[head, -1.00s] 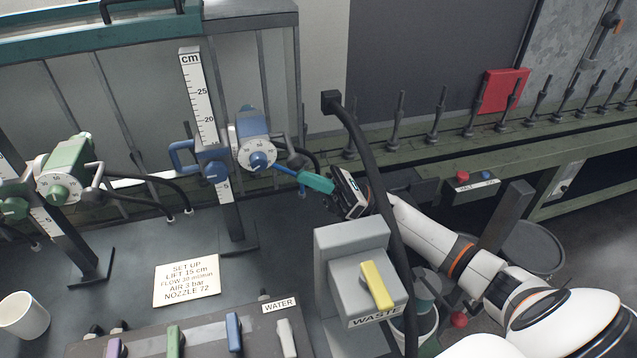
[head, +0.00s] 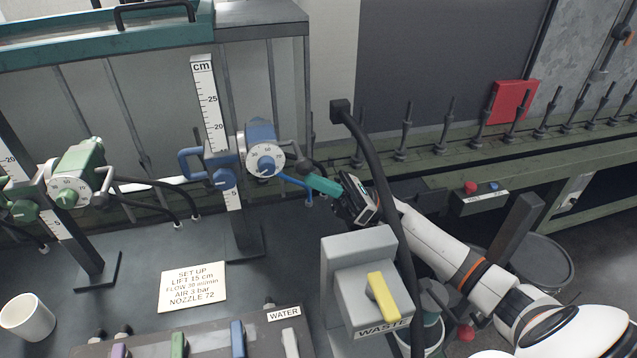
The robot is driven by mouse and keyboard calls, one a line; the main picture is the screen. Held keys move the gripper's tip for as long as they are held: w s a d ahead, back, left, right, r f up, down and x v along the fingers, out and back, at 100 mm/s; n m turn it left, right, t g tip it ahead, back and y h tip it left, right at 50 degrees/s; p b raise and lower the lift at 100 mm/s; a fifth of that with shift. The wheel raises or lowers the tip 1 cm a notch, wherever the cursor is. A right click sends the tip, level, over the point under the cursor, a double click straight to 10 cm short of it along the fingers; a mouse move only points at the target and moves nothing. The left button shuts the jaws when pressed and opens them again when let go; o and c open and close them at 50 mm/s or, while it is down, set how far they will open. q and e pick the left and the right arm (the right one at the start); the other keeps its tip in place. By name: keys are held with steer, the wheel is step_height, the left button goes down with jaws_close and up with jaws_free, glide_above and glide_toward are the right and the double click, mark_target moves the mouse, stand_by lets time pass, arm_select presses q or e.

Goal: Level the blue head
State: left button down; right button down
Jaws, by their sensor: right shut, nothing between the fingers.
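The blue head (head: 261,135) with its white numbered dial and blue centre knob (head: 266,165) sits on the post with the cm scale (head: 210,105). A blue clamp (head: 222,178) with a handle holds it there. A grey lever stands at the head's right side, and a thin blue rod or hose runs from below the dial toward the right. I cannot read the head's exact tilt. My right gripper (head: 310,181) has a dark body and teal fingers, shut and empty. Its tip is just right of the dial, near the blue rod; I cannot tell whether they touch. My left gripper is not in view.
A green head (head: 80,175) stands on another post at left. A grey waste box (head: 345,262) with a yellow handle and a thick black hose stands close below my right arm. A set-up card (head: 193,286), a white cup (head: 28,317) and a water panel (head: 284,314) are in front.

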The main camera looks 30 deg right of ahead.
steer(key=b+v, duration=0.4)
steer(key=v, duration=0.7)
step_height(320, 180, up, 8)
steer(key=n+t+h+p, duration=0.3)
steer(key=n+t+p, duration=0.45)
steer(key=n, duration=1.95)
steer(key=p+x, duration=0.4)
steer(key=x, duration=0.6)
steer(key=shift+s+a+f+t, duration=0.15)
steer(key=shift+s+a+f, duration=0.2)
steer(key=shift+f, duration=0.45)
steer(key=shift+s+a+f+t, duration=0.1)
steer(key=shift+a+f, duration=0.4)
steer(key=shift+f, duration=0.35)
